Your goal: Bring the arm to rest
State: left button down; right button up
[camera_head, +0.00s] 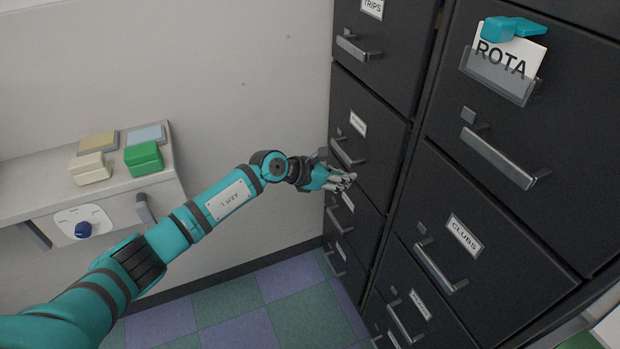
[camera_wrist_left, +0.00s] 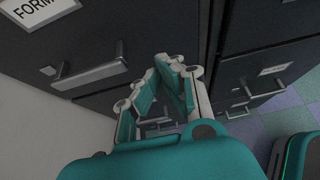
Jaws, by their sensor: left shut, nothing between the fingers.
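My left arm reaches in from the left in the head view. Its gripper (camera_head: 343,180) is shut and empty, in front of the dark filing cabinet (camera_head: 362,103), close to the drawer handles. In the wrist view the two fingers (camera_wrist_left: 172,80) are together with nothing between them. A drawer handle (camera_wrist_left: 90,76) under a label starting "FORM" (camera_wrist_left: 38,8) shows left of the fingers. I cannot tell from these views whether the fingers touch the cabinet. My right gripper is not in view.
A second cabinet with a CLUBS drawer (camera_head: 482,262) stands at the right, its handles sticking out. A ROTA card (camera_head: 507,58) with a teal piece (camera_head: 512,28) is up high. A ledge (camera_head: 30,203) at left bears coloured blocks. The checkered floor (camera_head: 235,306) is clear.

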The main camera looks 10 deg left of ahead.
pick_arm(q)
jog(key=shift+v, duration=4)
jog(key=a+f+n+t+p, duration=0.2)
jog(key=a+f+n+t, duration=0.15)
jog(key=f+n, duration=1.2)
jog(key=s+a+f+n+y+p, duration=0.1)
jog(key=s+a+f+n+y, duration=0.25)
jog(key=s+f+n, duration=0.45)
jog(key=s+a+f+n+y+p, duration=0.1)
jog(key=s+a+f+n+y, duration=0.2)
jog(key=s+a+f+n, duration=0.45)
jog(key=s+f+n+g+y, duration=0.35)
jog(key=s+f+n, duration=0.35)
jog(key=s+f, duration=0.7)
jog(key=s+f+n+g, duration=0.2)
jog(key=s+n+g, duration=0.1)
jog(key=s, duration=0.9)
jog(key=s+d+f+n+g+p, duration=0.1)
jog(key=s+f+n+g, duration=0.2)
jog(key=s, duration=1)
jog(key=shift+d+f, duration=0.25)
jog(key=shift+d, duration=0.05)
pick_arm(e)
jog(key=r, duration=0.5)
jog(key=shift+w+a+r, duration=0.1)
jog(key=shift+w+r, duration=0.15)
